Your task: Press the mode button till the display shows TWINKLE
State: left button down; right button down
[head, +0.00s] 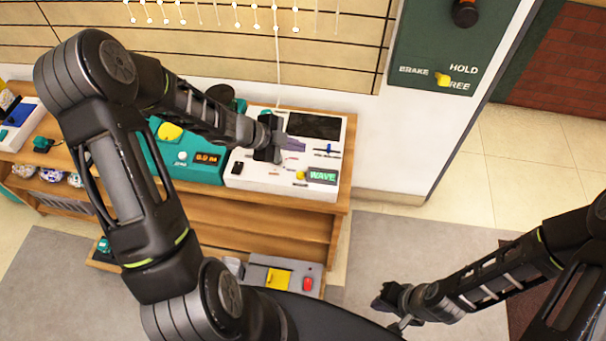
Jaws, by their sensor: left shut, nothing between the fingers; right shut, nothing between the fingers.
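A white control panel (262,182) sits on the wooden shelf unit. Its small display (322,176) reads WAVE in green letters. A yellow button (299,175) is just left of the display; I cannot read a label that marks it as the mode button. My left gripper (278,146) is shut and empty over the panel, up and left of the yellow button. I cannot tell whether it touches the panel, and it hides part of the surface. My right gripper (393,304) is shut and empty, low over the floor, away from the panel.
A teal device (186,166) with an orange display stands left of the panel. The panel also has a dark screen (314,125) and a slider (327,152). A grey box (287,265) sits lower down. A green BRAKE/HOLD/FREE board (428,45) is at upper right.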

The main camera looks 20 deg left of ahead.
pick_arm(q)
jog(key=shift+s, duration=0.15)
jog(key=shift+f, duration=0.1)
jog(key=b, duration=0.8)
send_over(297, 175)
notch_tip(297, 175, down, 7)
jog(key=shift+r, duration=0.15)
jog(key=shift+f+b, duration=0.45)
jog(key=shift+f, duration=0.55)
jog(key=shift+f, duration=0.1)
dwell(0.8)
jog(key=shift+f, duration=0.35)
